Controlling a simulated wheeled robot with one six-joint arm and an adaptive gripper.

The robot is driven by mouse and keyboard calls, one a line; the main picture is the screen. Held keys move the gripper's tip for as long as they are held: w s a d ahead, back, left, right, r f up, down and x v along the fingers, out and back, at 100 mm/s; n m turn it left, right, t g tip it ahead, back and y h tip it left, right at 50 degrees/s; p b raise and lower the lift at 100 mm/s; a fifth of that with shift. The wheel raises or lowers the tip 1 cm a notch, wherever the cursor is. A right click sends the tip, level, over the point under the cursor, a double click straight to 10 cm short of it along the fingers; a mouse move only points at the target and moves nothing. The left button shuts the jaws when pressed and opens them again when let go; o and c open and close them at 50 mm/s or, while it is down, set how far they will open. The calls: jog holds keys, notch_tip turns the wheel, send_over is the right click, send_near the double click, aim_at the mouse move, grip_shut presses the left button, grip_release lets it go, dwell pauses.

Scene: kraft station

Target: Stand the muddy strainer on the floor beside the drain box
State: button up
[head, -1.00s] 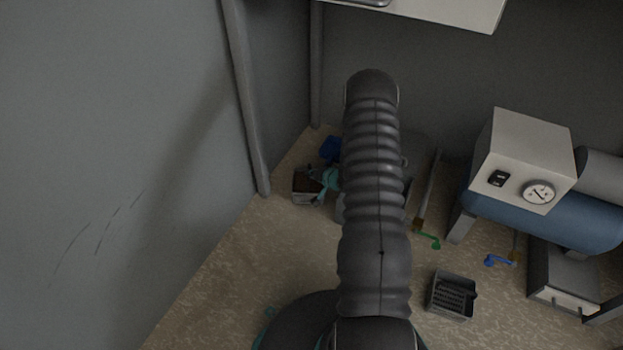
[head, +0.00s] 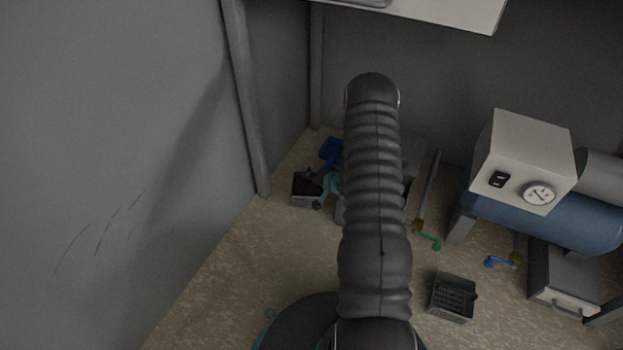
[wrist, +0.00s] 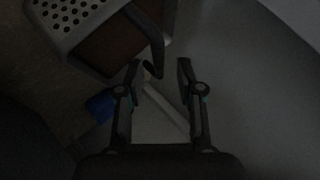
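The muddy strainer (head: 306,196) is a grey perforated box with brown mud inside. It stands on the floor by the wall post in the head view. In the wrist view the strainer (wrist: 72,20) fills the top left, with its dark handle (wrist: 148,38) reaching toward my fingers. My gripper (wrist: 160,72) is open, with the handle's lower end near or between its fingertips; I cannot tell whether they touch. In the head view my gripper (head: 324,190) is just right of the strainer. A grey box (head: 412,150), possibly the drain box, is mostly hidden behind my arm.
A blue item (head: 331,150) lies behind the strainer. A small grey basket (head: 452,297) with a dark grid stands at the right.

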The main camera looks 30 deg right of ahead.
jog(key=p+v, duration=0.2)
jog(key=v, duration=0.9)
notch_tip(320, 180, up, 15)
jog(key=w+n+g+h, duration=0.1)
jog(key=w+n+h, duration=0.1)
jog(key=n+h, duration=0.1)
jog(key=s+a+r+n+g+h, duration=0.1)
jog(key=s+a+r, duration=0.15)
jog(key=r, duration=0.45)
jog(key=s+a+r+h, duration=0.1)
jog(key=s+a+r, duration=0.15)
jog(key=r, duration=0.45)
jog(key=s+a+r+n+g+y, duration=0.1)
jog(key=s+a+r, duration=0.3)
jog(key=s, duration=0.4)
jog(key=s+a+r+n+g, duration=0.1)
jog(key=s+a+r+n, duration=0.1)
jog(key=s+a+r, duration=0.2)
jog(key=s+a+r+n+g+y, duration=0.1)
jog(key=s+a+r, duration=0.3)
jog(key=s+a, duration=0.5)
jog(key=s, duration=0.4)
jog(key=shift+r+n+y, duration=0.25)
jog(key=shift+n+y, duration=0.05)
jog(key=shift+s+a, duration=0.1)
jog(key=shift+s, duration=0.05)
